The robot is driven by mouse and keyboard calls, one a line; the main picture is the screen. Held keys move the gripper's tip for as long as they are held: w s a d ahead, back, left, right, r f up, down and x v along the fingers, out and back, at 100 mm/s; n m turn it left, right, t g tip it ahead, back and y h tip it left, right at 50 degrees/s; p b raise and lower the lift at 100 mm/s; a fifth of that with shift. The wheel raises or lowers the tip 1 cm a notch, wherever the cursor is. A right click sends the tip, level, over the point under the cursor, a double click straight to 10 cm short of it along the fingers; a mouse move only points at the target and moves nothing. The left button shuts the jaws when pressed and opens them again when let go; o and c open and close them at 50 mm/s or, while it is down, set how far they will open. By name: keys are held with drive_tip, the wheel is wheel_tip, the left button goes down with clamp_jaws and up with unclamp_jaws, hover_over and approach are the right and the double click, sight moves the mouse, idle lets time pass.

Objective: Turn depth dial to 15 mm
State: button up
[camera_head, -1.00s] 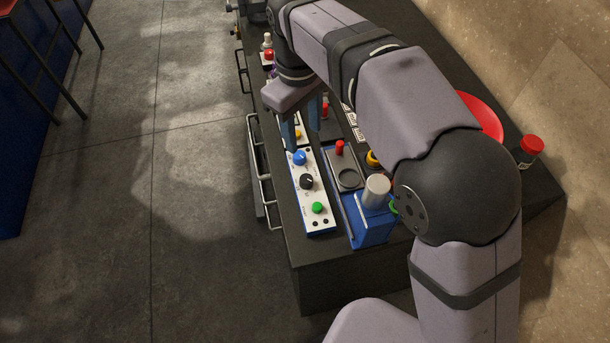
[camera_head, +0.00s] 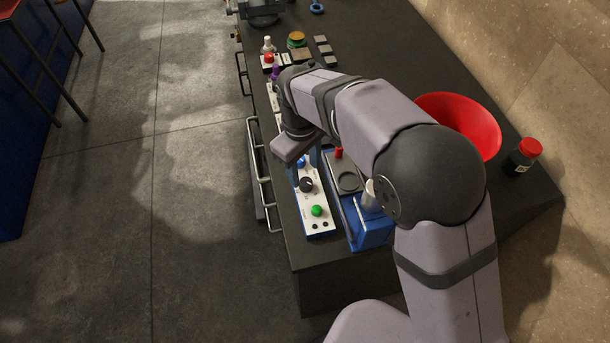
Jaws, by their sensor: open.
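A white control panel (camera_head: 319,228) on the front edge of the bench carries a black dial (camera_head: 306,185) with a pale pointer and a green button (camera_head: 317,211). A blue knob (camera_head: 300,161) shows at the panel's far end, partly covered by my gripper. Which knob is the depth dial, and any scale marks, are too small to read. My gripper (camera_head: 308,159) is open, pointing down over the far end of the panel, just beyond the black dial. Its blue fingers are partly hidden by its body, and I cannot tell whether they touch the blue knob.
A blue press unit (camera_head: 372,235) with a dark plate and red knob (camera_head: 339,153) stands right of the panel. A red bowl (camera_head: 462,120) and a red-capped jar (camera_head: 523,155) stand at the bench's right. Small items and a red button (camera_head: 269,58) lie farther back.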

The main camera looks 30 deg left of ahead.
sight(305, 182)
drive_tip(key=shift+w+f+p, duration=0.1)
drive_tip(key=shift+f+p, duration=0.65)
drive_tip(key=shift+f, duration=1.75)
drive_tip(key=c, duration=1.1)
